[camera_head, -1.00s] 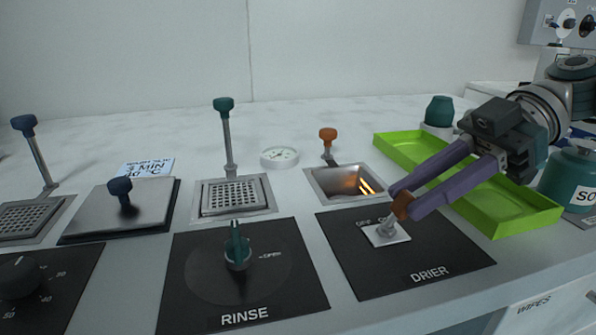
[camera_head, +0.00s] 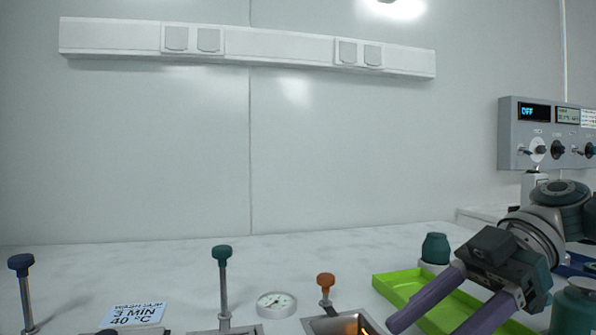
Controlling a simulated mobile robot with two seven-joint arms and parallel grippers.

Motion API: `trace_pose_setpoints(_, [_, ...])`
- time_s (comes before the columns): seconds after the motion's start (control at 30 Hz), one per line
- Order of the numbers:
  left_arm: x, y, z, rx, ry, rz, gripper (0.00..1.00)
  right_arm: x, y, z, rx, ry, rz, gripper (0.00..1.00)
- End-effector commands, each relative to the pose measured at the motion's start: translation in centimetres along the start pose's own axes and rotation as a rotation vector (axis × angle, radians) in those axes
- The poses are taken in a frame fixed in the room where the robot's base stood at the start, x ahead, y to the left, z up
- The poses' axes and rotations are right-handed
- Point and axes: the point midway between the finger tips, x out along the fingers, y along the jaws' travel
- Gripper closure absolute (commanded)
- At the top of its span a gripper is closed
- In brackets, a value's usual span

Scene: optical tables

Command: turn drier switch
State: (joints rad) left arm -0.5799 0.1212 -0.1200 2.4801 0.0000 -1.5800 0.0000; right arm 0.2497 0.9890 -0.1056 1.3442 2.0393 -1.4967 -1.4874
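The drier switch and its black panel are below the bottom edge of the head view and hidden now. My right gripper (camera_head: 434,322) is at the lower right, its two purple fingers pointing down and left. The drier well (camera_head: 322,327), with an orange glow inside, shows partly at the bottom, left of the gripper. My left gripper is not in view.
A lime green tray (camera_head: 398,289) lies behind and under the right gripper. An orange-topped lever (camera_head: 326,284), a teal-topped lever (camera_head: 222,268) and a round gauge (camera_head: 276,304) stand along the bench. A grey control box (camera_head: 540,135) is at the right.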

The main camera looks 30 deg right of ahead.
Motion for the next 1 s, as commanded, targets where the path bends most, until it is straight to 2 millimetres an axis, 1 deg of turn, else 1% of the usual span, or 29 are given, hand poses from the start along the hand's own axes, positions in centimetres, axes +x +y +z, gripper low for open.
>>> trace_pose_setpoints(0.03, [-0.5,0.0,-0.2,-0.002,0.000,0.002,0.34,-0.8,0.0,-1.3,-0.005,-0.001,0.001,0.40])
trace_pose_setpoints(0.1, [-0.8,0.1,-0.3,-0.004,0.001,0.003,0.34,-1.7,0.0,-3.0,-0.007,-0.001,0.001,0.40])
trace_pose_setpoints(0.4, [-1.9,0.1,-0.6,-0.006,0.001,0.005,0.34,-5.7,0.0,-10.2,-0.008,0.000,0.002,0.40])
trace_pose_setpoints(0.5, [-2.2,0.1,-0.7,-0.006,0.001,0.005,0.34,-6.8,0.1,-12.2,-0.007,0.002,0.002,0.40])
trace_pose_setpoints(0.6, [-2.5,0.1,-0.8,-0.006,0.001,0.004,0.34,-7.6,0.0,-13.7,-0.004,0.002,0.002,0.40])
trace_pose_setpoints(0.7, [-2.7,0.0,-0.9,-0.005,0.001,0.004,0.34,-8.1,0.0,-14.6,-0.002,0.001,0.000,0.40])
trace_pose_setpoints(0.83, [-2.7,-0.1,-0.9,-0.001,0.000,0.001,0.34,-8.4,0.0,-15.1,-0.001,0.001,0.000,0.40])
trace_pose_setpoints(1.0, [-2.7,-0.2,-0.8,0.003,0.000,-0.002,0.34,-8.5,0.0,-15.2,0.001,0.000,-0.001,0.40])
